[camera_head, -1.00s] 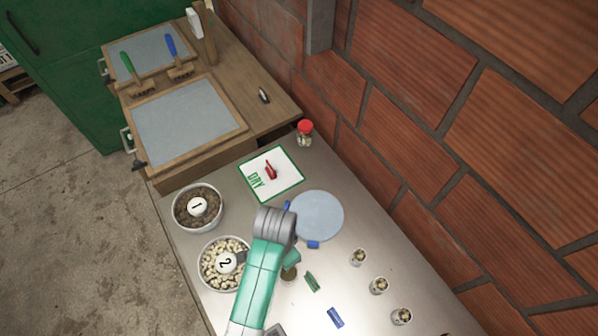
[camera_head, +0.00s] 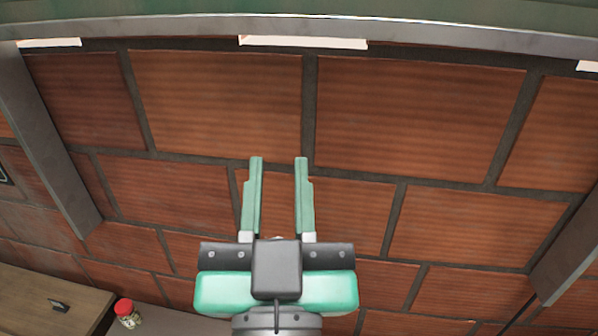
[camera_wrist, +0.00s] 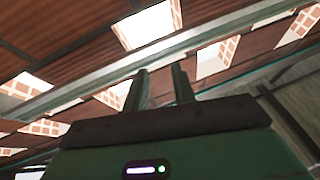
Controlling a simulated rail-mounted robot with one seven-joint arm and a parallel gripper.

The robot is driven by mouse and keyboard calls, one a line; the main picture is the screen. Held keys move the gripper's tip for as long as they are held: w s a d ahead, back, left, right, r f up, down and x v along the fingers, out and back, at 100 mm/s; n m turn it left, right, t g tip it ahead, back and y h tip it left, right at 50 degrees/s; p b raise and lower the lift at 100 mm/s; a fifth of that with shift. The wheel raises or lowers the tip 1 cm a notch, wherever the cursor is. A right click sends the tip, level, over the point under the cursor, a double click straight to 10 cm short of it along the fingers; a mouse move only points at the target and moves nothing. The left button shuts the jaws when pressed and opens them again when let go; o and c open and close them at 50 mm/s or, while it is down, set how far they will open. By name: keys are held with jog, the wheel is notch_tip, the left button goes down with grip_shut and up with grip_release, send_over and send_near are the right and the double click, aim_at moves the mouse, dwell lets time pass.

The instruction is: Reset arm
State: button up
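My gripper (camera_head: 278,165) is raised in front of the brick wall in the head view, fingers pointing up. Its two green fingers stand apart with nothing between them, so it is open and empty. In the wrist view the fingers (camera_wrist: 160,75) also stand apart, pointing toward the roof and its beam. The body of my gripper hides part of the wall behind it.
The brick wall (camera_head: 420,110) fills most of the head view, with grey posts (camera_head: 45,130) at the sides. A jar with a red lid (camera_head: 126,312) stands at the lower left, beside the wooden worktop (camera_head: 40,300). A roof beam (camera_wrist: 90,75) crosses the wrist view.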

jog(key=s+d+r+t+h, duration=0.1)
jog(key=s+d+r+t, duration=0.1)
jog(key=s+r, duration=0.2)
jog(key=shift+s+d+r, duration=0.3)
jog(key=shift+s+r, duration=0.05)
jog(key=shift+r, duration=0.35)
